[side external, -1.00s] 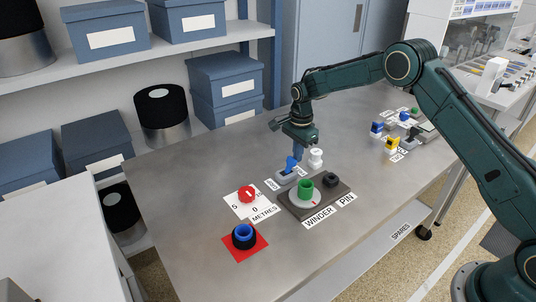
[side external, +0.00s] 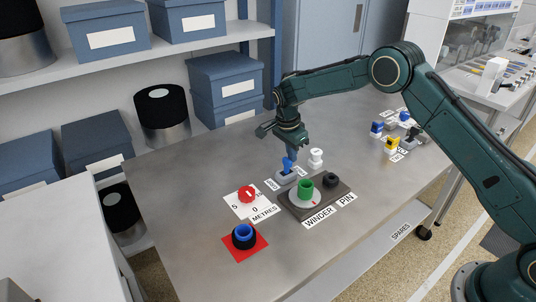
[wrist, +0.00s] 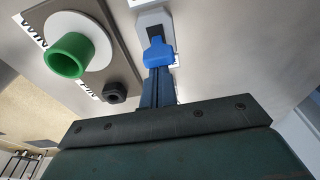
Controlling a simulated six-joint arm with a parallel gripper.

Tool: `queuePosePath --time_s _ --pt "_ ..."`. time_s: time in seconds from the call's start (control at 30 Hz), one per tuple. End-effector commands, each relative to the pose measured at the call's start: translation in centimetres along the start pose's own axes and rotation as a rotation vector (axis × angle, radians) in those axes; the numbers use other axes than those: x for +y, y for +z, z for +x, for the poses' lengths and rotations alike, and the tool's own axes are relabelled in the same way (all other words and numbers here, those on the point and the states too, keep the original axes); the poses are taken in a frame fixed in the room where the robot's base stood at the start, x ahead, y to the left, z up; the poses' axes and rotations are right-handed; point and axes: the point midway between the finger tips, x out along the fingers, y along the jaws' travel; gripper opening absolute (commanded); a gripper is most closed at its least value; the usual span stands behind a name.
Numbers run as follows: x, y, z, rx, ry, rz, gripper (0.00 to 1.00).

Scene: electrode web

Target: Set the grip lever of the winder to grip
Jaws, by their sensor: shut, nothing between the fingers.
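The grip lever (side external: 288,164) is a small blue handle on a grey base (side external: 286,176), beside the winder's dark plate (side external: 315,207). In the wrist view the blue lever (wrist: 158,52) stands just beyond the fingertips. My gripper (side external: 295,157) is shut and empty, pointing down at the lever. In the wrist view its fingers (wrist: 158,80) meet and overlap the lever's lower part; I cannot tell whether they touch it. The winder carries a green cylinder (side external: 305,188) on a pale disc. Small labels by the lever are too small to read.
A black pin knob (side external: 330,180) and a white knob (side external: 316,158) stand close by. Blue and yellow parts stand at the right. The table's far left is clear.

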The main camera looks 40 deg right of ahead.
Motion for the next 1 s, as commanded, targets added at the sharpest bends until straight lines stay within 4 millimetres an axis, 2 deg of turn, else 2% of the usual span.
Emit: queuePosePath --time_s 0.2,0.57,1.0 --pt "0.0 1.6 -0.5 -0.001 0.0 -0.002 0.0" --pt "0.0 1.5 -0.6 -0.001 0.0 0.0 0.0" --pt "0.0 1.3 -1.9 -0.001 -0.001 0.001 0.0"
